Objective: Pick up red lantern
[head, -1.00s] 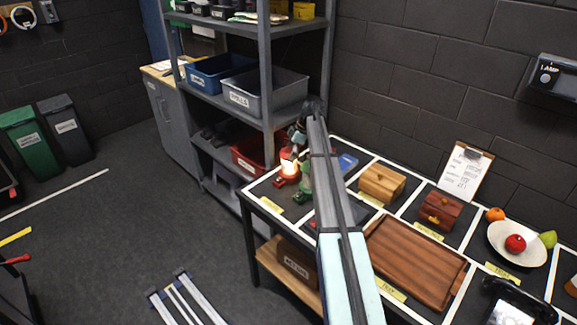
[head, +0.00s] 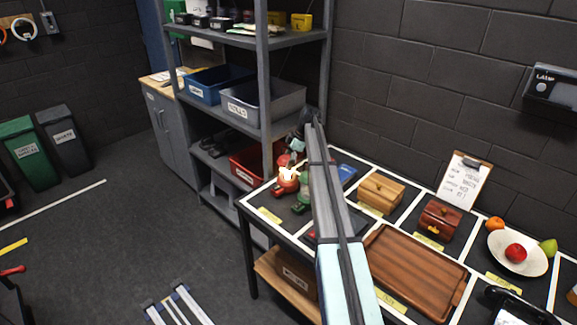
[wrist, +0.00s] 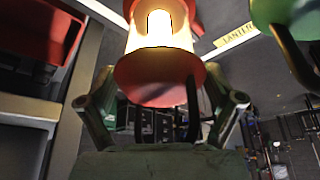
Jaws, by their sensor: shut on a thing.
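My arm hides part of this area in the head view. I cannot tell whether the lantern's base touches the table. A green lantern (head: 303,192) stands close beside it on the right, also cut off at the wrist view's upper right (wrist: 285,15).
The table holds a light wooden box (head: 381,192), a darker red-brown box (head: 440,219), a wooden tray (head: 415,268) and a plate (head: 535,262) with fruit. A shelf with bins, including a red bin (head: 245,165), stands just behind the lantern. The floor to the left is mostly clear.

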